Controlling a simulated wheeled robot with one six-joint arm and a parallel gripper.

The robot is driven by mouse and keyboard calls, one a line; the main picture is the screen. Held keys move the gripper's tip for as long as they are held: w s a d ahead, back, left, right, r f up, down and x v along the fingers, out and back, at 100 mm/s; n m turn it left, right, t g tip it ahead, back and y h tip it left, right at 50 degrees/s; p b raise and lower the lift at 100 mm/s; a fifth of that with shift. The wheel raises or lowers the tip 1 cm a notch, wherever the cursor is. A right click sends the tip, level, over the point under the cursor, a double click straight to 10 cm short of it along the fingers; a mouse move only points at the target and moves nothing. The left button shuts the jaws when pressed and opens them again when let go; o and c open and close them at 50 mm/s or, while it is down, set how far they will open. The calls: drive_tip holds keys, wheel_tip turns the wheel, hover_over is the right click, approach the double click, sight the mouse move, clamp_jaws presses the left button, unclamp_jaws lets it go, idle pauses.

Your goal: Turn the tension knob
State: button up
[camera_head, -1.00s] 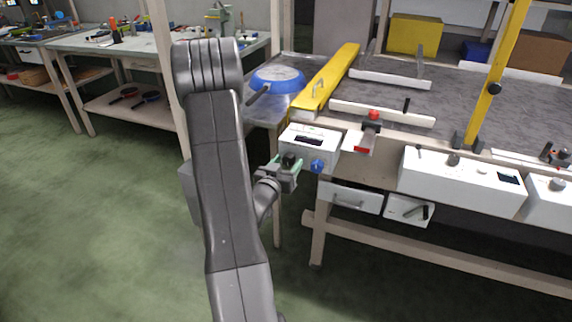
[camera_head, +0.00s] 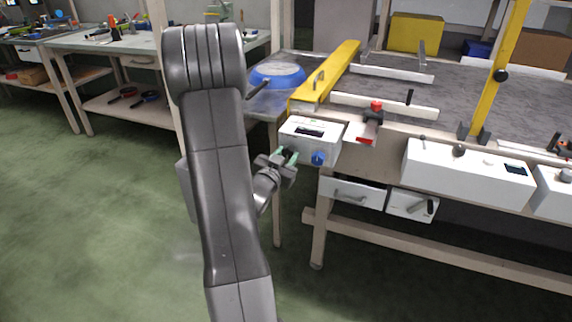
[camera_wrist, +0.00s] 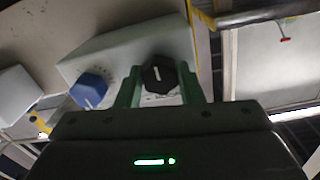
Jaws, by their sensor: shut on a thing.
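A white control box (camera_head: 309,141) with a dark display sits at the bench's front left corner. It shows tilted in the wrist view (camera_wrist: 120,48). A black knob (camera_wrist: 159,76) with a white pointer line is on its front, and a blue knob (camera_wrist: 88,90) is left of it in the wrist view. The blue knob (camera_head: 318,158) also shows in the head view, right of my gripper (camera_head: 285,156). My gripper's green fingers (camera_wrist: 160,88) are shut on the black knob, one on each side. The knob is mostly hidden in the head view.
A yellow rail (camera_head: 328,74) and a red-topped clamp (camera_head: 373,112) are on the bench behind the box. Drawers (camera_head: 352,193) hang below. Green floor is open at left.

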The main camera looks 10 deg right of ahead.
drive_tip(key=shift+f+m+b, duration=0.1)
drive_tip(key=shift+m+b, duration=1.2)
drive_tip(key=shift+b, duration=0.05)
drive_tip(key=o, duration=1)
drive_tip(key=shift+a, duration=0.1)
drive_tip(key=p+v, duration=0.1)
drive_tip(key=v, duration=1.2)
drive_tip(key=shift+s+a+r, duration=0.2)
drive_tip(key=shift+s+r, duration=0.05)
drive_tip(key=shift+s, duration=0.1)
